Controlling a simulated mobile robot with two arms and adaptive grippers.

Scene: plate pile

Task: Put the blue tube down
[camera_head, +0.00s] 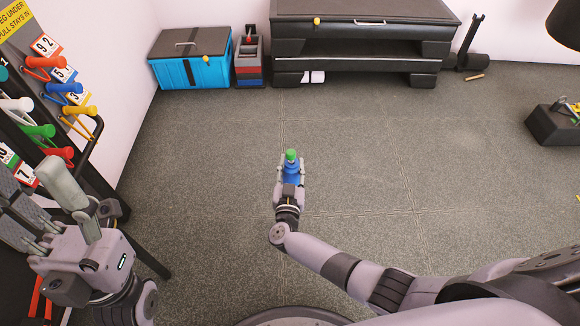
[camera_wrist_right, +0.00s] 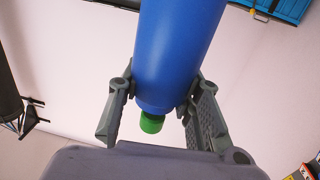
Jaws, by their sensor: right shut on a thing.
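The blue tube (camera_head: 291,167) is in my right gripper (camera_head: 291,174), over the floor in the middle of the head view. Its green cap (camera_head: 291,155) faces away from my arm. In the right wrist view, the tube (camera_wrist_right: 180,45) fills the upper middle, with the green cap (camera_wrist_right: 151,123) at its lower end. The two grey fingers of the right gripper (camera_wrist_right: 162,100) lie on either side of it. My left gripper (camera_head: 66,185) is at the left of the head view, beside the rack, and its finger gap is hard to see.
A rack (camera_head: 90,165) with coloured numbered handles stands at the left. A blue box (camera_head: 190,72), a small stacked caddy (camera_head: 249,60) and a dark bench (camera_head: 360,50) line the back wall. A dark block (camera_head: 555,124) sits at the right. The middle floor (camera_head: 370,140) is clear.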

